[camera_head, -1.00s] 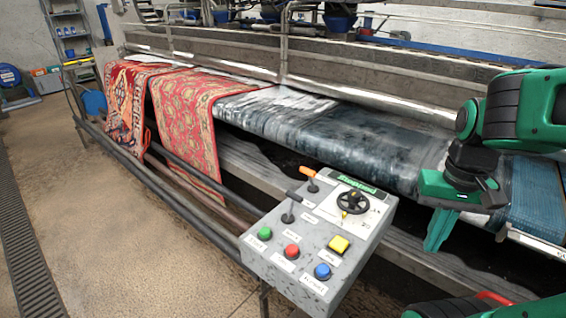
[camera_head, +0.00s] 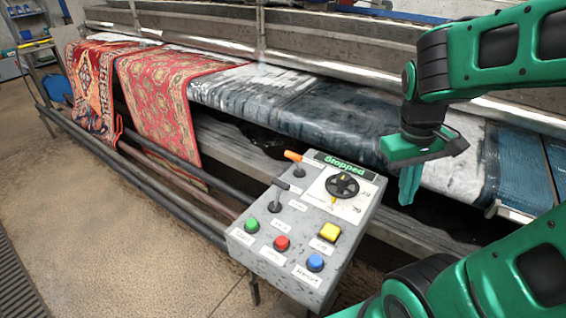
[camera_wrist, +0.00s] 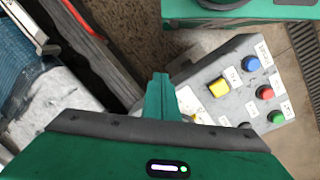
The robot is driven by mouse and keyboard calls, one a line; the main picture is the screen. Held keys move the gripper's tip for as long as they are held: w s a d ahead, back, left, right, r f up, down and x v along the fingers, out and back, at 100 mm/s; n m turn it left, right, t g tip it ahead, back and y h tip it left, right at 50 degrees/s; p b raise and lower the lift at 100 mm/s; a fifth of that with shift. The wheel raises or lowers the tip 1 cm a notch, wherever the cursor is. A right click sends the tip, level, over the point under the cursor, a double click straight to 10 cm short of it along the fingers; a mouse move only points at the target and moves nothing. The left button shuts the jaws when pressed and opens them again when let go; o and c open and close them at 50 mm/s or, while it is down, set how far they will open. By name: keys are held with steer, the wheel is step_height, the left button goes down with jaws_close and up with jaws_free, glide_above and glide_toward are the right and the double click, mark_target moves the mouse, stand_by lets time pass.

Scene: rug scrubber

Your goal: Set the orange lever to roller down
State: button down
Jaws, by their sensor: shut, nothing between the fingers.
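The orange lever (camera_head: 294,157) stands at the back left of the grey control box (camera_head: 262,268), its handle tilted to the left. In the wrist view my gripper (camera_wrist: 157,92) is beside the box (camera_wrist: 238,62); the orange lever is not visible there.
The box also carries a black dial (camera_head: 343,185) and yellow (camera_head: 329,231), green (camera_head: 251,225), red (camera_head: 282,242) and blue (camera_head: 315,262) buttons. Behind are a long roller machine (camera_head: 330,118) and red rugs (camera_head: 165,90). The floor at left is open.

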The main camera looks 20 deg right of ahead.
steer(key=w+a+f+n+t+h, duration=0.1)
steer(key=w+a+n+h, duration=0.2)
steer(key=w+a+n, duration=0.3)
steer(key=w+a+f+n+t+h, duration=0.1)
steer(key=w+a+n+h, duration=0.25)
steer(key=w+n, duration=0.45)
steer(key=w+a+n+t+h, duration=0.1)
steer(key=w+a+n+t, duration=0.1)
steer(key=a+n, duration=0.4)
steer(key=w+a+n+t+h, duration=0.1)
steer(key=a+n+t, duration=0.3)
steer(key=a, duration=1)
steer(key=w+n, duration=0.1)
steer(key=n, duration=0.2)
steer(key=shift+f, duration=0.3)
steer(key=shift+w+d, duration=0.15)
steer(key=shift+d, duration=0.05)
